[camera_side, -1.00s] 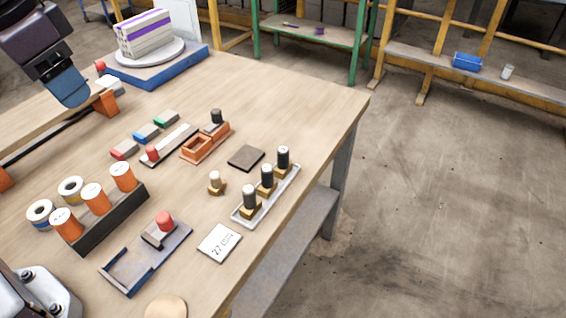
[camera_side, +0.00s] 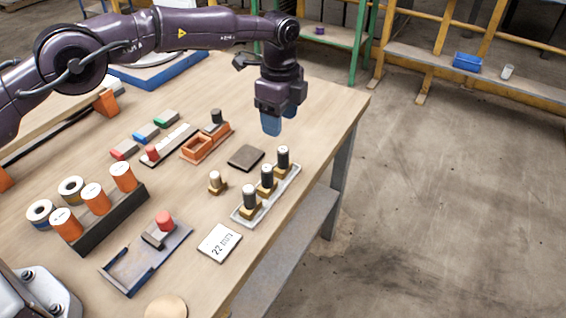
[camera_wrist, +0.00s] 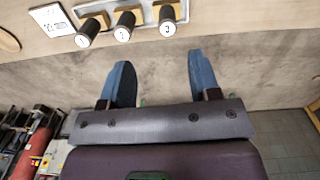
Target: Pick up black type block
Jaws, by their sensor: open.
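Three type blocks with black barrels, white tops and brass feet stand upright in a row in a pale tray (camera_side: 282,190): a near one (camera_side: 249,196), a middle one (camera_side: 267,178) and a far one (camera_side: 283,159). In the wrist view the tops read 1 on the left block (camera_wrist: 88,35), 2 on the middle block (camera_wrist: 124,28) and 3 on the right block (camera_wrist: 167,22). My gripper (camera_side: 272,125) is open and empty, with blue fingers, above the table near its far right edge, beyond the far block. In the wrist view the fingers (camera_wrist: 160,72) are apart, with floor between them.
An orange box (camera_side: 198,147) and a dark rack (camera_side: 110,220) with orange rolls stand farther left. The table's right edge is close to the tray.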

